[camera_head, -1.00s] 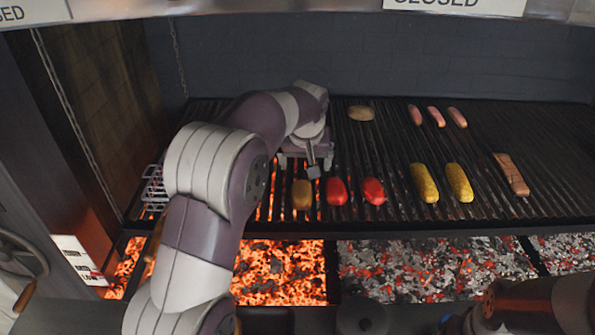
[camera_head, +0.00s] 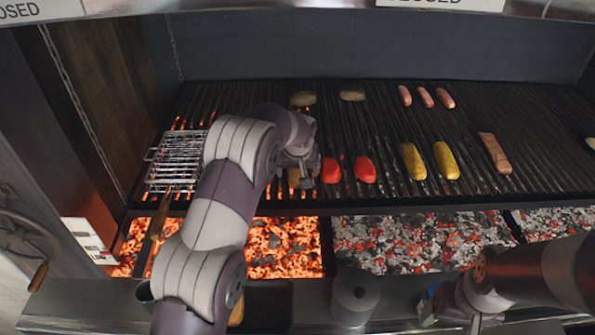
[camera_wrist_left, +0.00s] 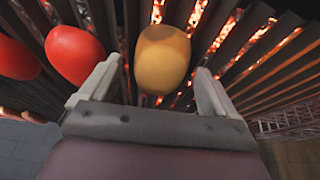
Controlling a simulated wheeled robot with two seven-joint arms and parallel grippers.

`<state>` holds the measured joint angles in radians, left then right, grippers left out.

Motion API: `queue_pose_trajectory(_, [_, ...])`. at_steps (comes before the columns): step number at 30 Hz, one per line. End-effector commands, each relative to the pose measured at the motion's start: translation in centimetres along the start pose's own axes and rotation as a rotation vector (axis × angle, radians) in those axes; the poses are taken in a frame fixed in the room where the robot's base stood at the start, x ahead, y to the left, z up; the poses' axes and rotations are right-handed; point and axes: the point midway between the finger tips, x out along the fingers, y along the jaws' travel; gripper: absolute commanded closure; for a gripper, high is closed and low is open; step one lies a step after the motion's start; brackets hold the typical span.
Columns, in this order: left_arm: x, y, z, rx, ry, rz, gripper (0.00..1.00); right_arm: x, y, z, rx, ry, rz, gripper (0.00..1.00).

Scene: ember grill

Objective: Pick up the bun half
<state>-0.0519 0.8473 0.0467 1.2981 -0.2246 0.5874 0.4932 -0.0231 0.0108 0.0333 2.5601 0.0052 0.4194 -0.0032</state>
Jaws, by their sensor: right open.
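A tan bun half (camera_head: 294,178) lies on the front part of the grill over the glowing coals, mostly hidden by my left gripper in the head view. In the left wrist view, the bun half (camera_wrist_left: 162,58) is a rounded golden-brown piece lying ahead of and between the fingertips. My left gripper (camera_wrist_left: 153,85) is open, with a gap on each side of the bun half. Two more tan bun-like pieces lie at the back of the grill, a left one (camera_head: 303,98) and a right one (camera_head: 352,95). My right gripper (camera_head: 440,303) is open at the lower right, away from the grill food.
Two red pieces (camera_head: 331,170) lie just right of the bun half. Yellow corn cobs (camera_head: 413,161), small sausages (camera_head: 425,97) and a brown slab (camera_head: 495,153) lie further right. A grey canister (camera_head: 354,297) stands on the front ledge.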

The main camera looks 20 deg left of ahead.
Motion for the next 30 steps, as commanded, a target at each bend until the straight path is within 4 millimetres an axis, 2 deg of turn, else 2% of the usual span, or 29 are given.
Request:
queue_pose_trajectory(1, [0.0,0.0,0.0,0.0,0.0,0.0,0.28,0.0,0.0,0.0,0.0,0.0,0.0,0.27])
queue_pose_trajectory(3, [0.0,0.0,0.0,0.0,0.0,0.0,0.5,0.0,0.0,0.0,0.0,0.0,0.0,0.27])
queue_pose_trajectory(5, [0.0,0.0,0.0,0.0,0.0,0.0,0.67,0.0,0.0,0.0,0.0,0.0,0.0,0.27])
queue_pose_trajectory(15, [-0.1,0.0,0.0,0.0,0.0,0.0,0.67,0.1,0.0,0.0,0.0,0.0,0.0,0.27])
queue_pose_trajectory(19, [-0.7,0.0,-0.3,-0.001,0.003,0.001,0.67,0.5,0.0,0.1,0.0,0.0,0.0,0.27])
queue_pose_trajectory(25, [-3.6,0.0,-1.6,-0.001,0.005,0.001,0.67,1.8,0.0,0.2,0.0,0.0,0.0,0.27])
queue_pose_trajectory(30, [-6.6,3.1,0.1,0.004,0.003,0.003,0.67,3.1,0.0,0.4,0.0,0.0,0.0,0.27])
